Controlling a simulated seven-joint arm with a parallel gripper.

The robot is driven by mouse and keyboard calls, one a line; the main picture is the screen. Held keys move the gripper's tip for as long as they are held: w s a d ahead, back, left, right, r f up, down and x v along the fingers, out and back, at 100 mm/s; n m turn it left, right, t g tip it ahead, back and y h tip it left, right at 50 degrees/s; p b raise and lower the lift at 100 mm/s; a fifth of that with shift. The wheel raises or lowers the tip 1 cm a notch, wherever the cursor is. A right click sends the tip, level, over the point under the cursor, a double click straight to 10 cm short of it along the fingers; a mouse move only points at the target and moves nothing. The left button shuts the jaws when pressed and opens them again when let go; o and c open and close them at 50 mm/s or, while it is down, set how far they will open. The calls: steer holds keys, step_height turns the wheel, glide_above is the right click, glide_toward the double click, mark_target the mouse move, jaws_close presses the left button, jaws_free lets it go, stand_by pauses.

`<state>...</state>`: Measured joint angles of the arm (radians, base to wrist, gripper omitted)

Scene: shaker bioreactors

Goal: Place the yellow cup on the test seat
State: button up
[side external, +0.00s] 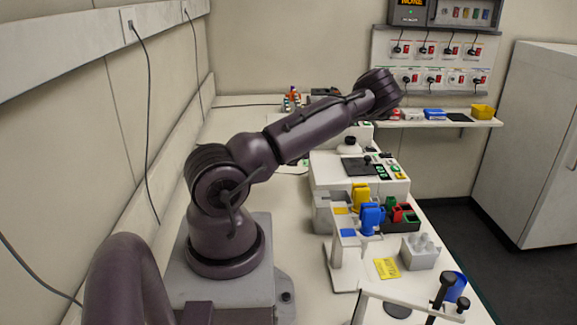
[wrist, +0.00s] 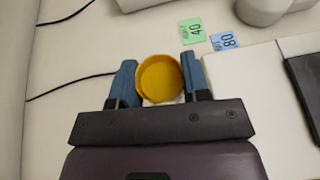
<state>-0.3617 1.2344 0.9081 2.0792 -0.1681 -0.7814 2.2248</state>
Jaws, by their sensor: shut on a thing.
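The yellow cup (wrist: 160,77) sits between the two blue fingers of my gripper (wrist: 158,80) in the wrist view, with its round opening facing the camera. My gripper is shut on it, one finger on each side. In the side external view my arm reaches toward the back of the bench, and my gripper and the held cup cannot be made out. I cannot tell for certain which thing is the test seat.
A green card marked 40 (wrist: 192,30) and a blue card marked 80 (wrist: 225,40) lie beyond the cup. A rack with yellow (side external: 361,197) and blue (side external: 371,218) items, a black tray (side external: 402,225) and a pale pegged block (side external: 420,257) stand at the bench's front right.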

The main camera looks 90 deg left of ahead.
steer(key=shift+a+n+g, duration=0.4)
steer(key=shift+g, duration=0.1)
steer(key=shift+s+f, duration=0.15)
steer(key=shift+f, duration=0.2)
step_height(320, 180, down, 7)
steer(key=shift+f, duration=0.2)
steer(key=o, duration=0.9)
steer(key=shift+f, duration=0.15)
